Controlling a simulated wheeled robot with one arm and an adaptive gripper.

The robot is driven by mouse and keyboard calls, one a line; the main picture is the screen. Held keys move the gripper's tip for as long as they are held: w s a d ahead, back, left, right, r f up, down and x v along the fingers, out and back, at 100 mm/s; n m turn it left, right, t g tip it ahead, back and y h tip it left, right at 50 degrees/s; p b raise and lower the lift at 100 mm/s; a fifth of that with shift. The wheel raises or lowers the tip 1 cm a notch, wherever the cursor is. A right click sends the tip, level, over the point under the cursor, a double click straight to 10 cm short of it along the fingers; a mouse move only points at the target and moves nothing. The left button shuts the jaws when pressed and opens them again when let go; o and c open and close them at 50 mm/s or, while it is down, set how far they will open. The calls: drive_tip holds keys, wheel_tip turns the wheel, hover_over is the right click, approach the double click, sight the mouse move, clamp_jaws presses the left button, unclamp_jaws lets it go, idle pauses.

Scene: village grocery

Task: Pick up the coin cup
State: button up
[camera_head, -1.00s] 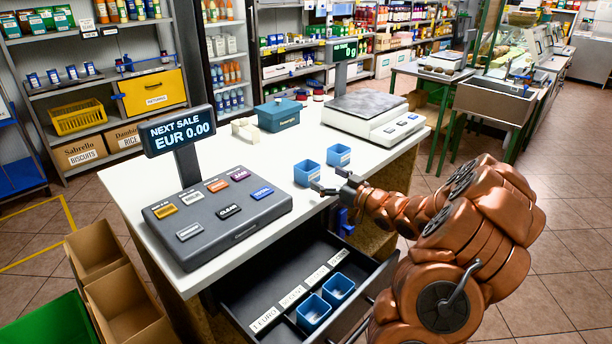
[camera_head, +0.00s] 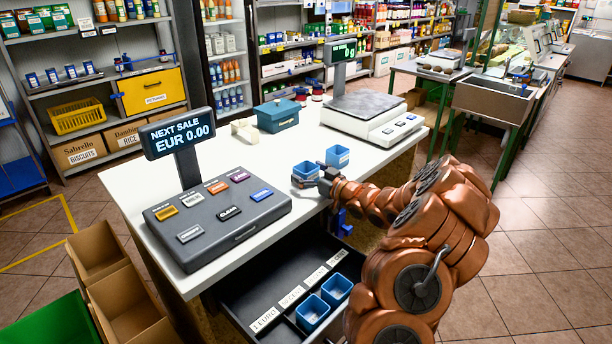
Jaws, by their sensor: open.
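Two small blue coin cups stand upright on the white counter: a nearer cup (camera_head: 306,169) and a farther cup (camera_head: 338,155). Two more blue cups sit in the open drawer below, a front one (camera_head: 312,312) and a back one (camera_head: 337,289). My gripper (camera_head: 303,181) is low over the counter at the nearer cup, reaching in from the right. Its fingers are open and partly cover the cup's lower part. I cannot tell whether they touch it.
The cash register (camera_head: 216,222) stands left of the cups. A scale (camera_head: 374,117) and a teal box (camera_head: 277,116) are behind them. The open drawer (camera_head: 262,282) has labelled compartments and juts out under the counter edge, below my arm.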

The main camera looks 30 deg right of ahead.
drive_tip(key=shift+w, duration=0.2)
drive_tip(key=c, duration=1)
drive_tip(key=shift+b, duration=0.3)
drive_tip(key=shift+c, duration=0.2)
drive_tip(key=b+v, duration=0.2)
drive_tip(key=v, duration=1.6)
drive_tip(key=shift+r, duration=0.2)
